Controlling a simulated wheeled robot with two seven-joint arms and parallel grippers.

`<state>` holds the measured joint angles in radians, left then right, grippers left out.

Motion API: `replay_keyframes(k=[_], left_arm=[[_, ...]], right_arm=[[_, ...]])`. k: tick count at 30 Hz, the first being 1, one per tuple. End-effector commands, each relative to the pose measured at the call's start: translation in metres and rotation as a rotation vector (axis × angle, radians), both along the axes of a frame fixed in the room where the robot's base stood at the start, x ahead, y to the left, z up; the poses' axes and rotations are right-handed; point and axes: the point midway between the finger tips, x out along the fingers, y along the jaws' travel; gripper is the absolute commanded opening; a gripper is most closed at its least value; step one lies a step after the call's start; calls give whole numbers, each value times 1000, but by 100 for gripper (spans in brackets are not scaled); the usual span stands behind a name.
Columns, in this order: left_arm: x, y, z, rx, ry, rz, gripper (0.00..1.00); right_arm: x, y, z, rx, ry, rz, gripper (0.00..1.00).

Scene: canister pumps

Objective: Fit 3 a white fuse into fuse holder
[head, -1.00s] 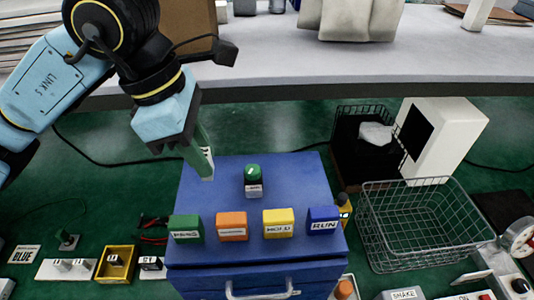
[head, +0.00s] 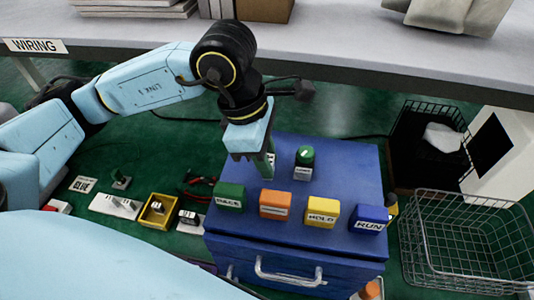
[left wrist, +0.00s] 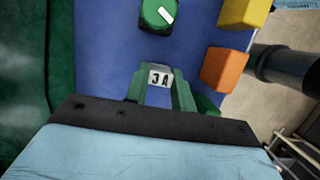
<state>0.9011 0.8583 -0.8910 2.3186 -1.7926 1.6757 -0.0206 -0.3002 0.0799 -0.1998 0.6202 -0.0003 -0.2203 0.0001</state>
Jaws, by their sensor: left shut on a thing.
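My left gripper (head: 267,172) points down over the blue box, just left of the green knob. It is shut on a white fuse marked "3A" (left wrist: 159,76), which shows between the green fingers in the left wrist view. In the head view the fingers mostly cover the fuse. A white strip with small fittings (head: 113,206) lies on the green mat at left; I cannot tell for sure whether it is the fuse holder. A small labelled part (head: 189,217) sits right of it. My right gripper is not in view.
The blue box (head: 340,160) carries a green knob (head: 305,156) and green, orange, yellow and blue blocks. A yellow tray (head: 158,210) and red-black leads (head: 198,184) lie left of it. A wire basket (head: 465,240) stands at right. A grey shelf crosses behind.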

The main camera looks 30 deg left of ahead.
Motion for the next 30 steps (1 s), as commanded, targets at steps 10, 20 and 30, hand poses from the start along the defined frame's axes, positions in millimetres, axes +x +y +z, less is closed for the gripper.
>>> replay_keyframes(k=[10, 20, 30], left_arm=[[0, 0, -4, -1, -1, 0, 3], [0, 0, -2, -1, 0, 0, 46], [1, 3, 16, -2, -7, 1, 46]], right_arm=[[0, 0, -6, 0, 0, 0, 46], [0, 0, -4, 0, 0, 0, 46], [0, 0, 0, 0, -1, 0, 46]])
